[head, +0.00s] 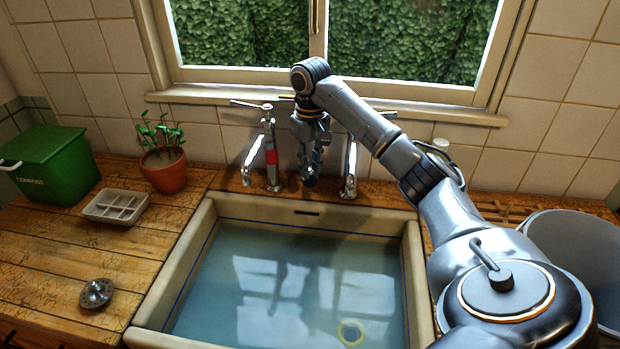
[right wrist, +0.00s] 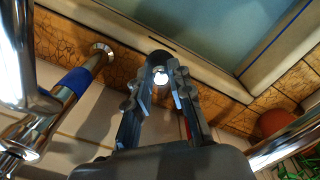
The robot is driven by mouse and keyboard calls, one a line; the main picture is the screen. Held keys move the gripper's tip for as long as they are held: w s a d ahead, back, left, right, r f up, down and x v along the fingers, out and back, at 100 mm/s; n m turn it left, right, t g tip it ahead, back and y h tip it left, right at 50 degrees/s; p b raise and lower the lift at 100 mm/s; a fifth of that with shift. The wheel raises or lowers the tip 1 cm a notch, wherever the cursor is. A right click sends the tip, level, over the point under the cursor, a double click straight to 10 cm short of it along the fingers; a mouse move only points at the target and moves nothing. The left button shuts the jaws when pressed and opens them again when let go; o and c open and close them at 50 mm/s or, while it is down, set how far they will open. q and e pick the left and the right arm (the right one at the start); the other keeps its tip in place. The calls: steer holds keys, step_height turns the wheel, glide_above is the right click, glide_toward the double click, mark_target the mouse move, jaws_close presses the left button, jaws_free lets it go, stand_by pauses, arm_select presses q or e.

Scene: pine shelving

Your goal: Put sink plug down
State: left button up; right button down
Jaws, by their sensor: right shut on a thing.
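The sink plug (right wrist: 158,61) looks small and dark with a bright knob, and it sits between the fingertips of my right gripper (right wrist: 160,80) in the right wrist view. In the head view my right gripper (head: 309,168) points down between the two taps, over the wooden ledge behind the sink. The plug is small and dark there, and I cannot tell whether it touches the ledge. The sink (head: 420,285) holds water, and a yellowish ring (head: 350,332) shows at its bottom. My left gripper is not in view.
The red-banded tap (head: 271,165) and the other chrome tap (head: 350,170) flank my gripper closely. A potted plant (head: 163,170), soap dish (head: 115,207), metal strainer (head: 96,293) and green compost bin (head: 50,165) stand left. A grey tub (head: 575,250) is at right.

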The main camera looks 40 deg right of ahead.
steer(key=w+d+f, duration=0.1)
steer(key=f, duration=0.1)
steer(key=w+d+f+p, duration=0.1)
steer(key=w+d+f, duration=0.2)
steer(key=w+f, duration=0.1)
steer(key=shift+w+d+f+p, duration=0.15)
steer(key=shift+d+f+p, duration=0.15)
steer(key=shift+d, duration=0.05)
steer(key=shift+w+d+f, duration=0.1)
steer(key=shift+d+f, duration=0.05)
steer(key=shift+f, duration=1.55)
steer(key=shift+f, duration=0.1)
steer(key=c, duration=1.2)
jaws_free()
step_height(320, 180, up, 12)
steer(key=shift+r+b, duration=0.2)
steer(key=shift+b, duration=0.5)
